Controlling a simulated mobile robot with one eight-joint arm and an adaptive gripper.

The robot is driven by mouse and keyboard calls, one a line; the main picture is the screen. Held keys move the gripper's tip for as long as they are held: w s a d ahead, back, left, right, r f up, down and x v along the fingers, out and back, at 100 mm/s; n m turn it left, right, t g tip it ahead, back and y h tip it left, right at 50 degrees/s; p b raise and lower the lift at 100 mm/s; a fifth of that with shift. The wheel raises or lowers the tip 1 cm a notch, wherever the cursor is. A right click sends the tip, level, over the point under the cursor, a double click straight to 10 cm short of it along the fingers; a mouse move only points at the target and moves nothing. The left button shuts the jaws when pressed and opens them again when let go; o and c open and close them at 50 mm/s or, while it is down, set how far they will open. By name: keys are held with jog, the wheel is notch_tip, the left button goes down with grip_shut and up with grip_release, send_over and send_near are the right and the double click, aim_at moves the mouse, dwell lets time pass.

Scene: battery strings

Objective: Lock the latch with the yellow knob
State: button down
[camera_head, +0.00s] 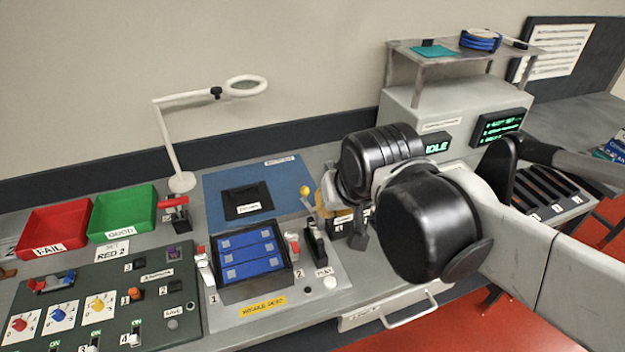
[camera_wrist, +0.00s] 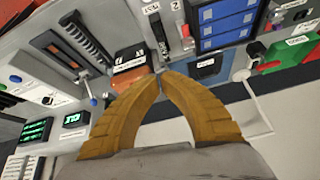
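The yellow knob (camera_head: 305,190) is a small ball on a short lever, beside the right edge of the blue mat in the head view. My gripper (camera_head: 322,196) is just to its right, partly hidden by my own wrist. In the wrist view, the orange-brown fingers of my gripper (camera_wrist: 160,73) come together at the tips, with nothing visible between them. I cannot pick out the yellow knob in the wrist view; the fingers may hide it. The latch's base is largely hidden in the head view, and I cannot tell whether the fingers touch the lever.
The blue module tray (camera_head: 248,255) has a red-handled clamp (camera_head: 292,243) and a black lever (camera_head: 316,242) on its right. An orange labelled box (camera_wrist: 131,58) lies near my fingertips. Behind are the blue mat (camera_head: 215,185) and lamp (camera_head: 182,182). Red and green bins stand left.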

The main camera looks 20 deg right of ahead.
jog(key=w+d+f+m+g+h+p, duration=0.1)
jog(key=w+m+p, duration=0.2)
jog(key=w, duration=0.7)
jog(key=w+d+f+m+g+h+p, duration=0.1)
jog(key=w+m+p, duration=0.3)
jog(key=w, duration=0.6)
jog(key=shift+d+g+p, duration=0.65)
jog(key=shift+g, duration=0.15)
jog(key=shift+w, duration=0.1)
notch_tip(320, 180, down, 9)
jog(key=b, duration=0.2)
jog(key=shift+s+a+r, duration=0.15)
jog(key=shift+s+a, duration=0.1)
jog(key=shift+a, duration=0.05)
